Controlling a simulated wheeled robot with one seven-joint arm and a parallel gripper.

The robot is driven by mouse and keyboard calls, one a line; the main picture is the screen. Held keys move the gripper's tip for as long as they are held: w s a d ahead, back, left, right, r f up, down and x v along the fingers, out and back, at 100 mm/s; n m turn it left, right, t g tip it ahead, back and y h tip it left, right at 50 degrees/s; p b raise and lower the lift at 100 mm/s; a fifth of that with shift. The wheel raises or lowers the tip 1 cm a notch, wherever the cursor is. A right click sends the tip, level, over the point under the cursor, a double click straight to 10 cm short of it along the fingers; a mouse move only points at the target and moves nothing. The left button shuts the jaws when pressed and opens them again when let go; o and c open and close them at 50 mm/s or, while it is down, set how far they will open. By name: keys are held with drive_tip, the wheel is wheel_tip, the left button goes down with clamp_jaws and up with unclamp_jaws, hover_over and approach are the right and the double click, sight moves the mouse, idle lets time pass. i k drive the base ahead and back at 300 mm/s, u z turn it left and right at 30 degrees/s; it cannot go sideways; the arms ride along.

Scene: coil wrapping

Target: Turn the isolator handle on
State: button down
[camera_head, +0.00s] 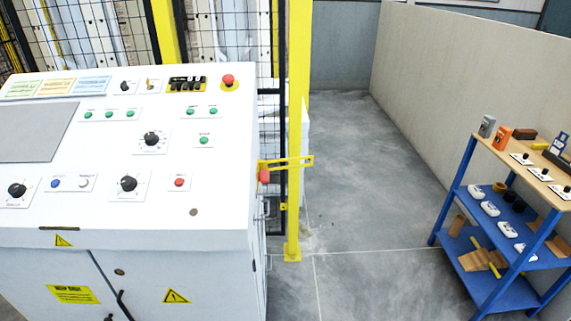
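A white control console (220,170) fills the left of the head view. Its sloped top carries black rotary knobs: one at the upper middle (151,139), one at the lower middle (128,184) and one at the left (17,189). A smaller black switch (124,87) sits near the top edge. My gripper is not in view.
A yellow post (297,150) and black mesh fence stand behind the console. A red part (264,175) on a yellow bracket juts out at the console's right edge. A blue shelf rack (457,185) with small parts stands at right. The grey floor (375,220) between is clear.

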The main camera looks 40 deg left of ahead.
sight(263, 176)
drive_tip(key=u, duration=0.3)
drive_tip(key=i, duration=0.95)
drive_tip(key=u, duration=1.4)
drive_tip(key=i, duration=0.75)
drive_tip(key=u, duration=0.7)
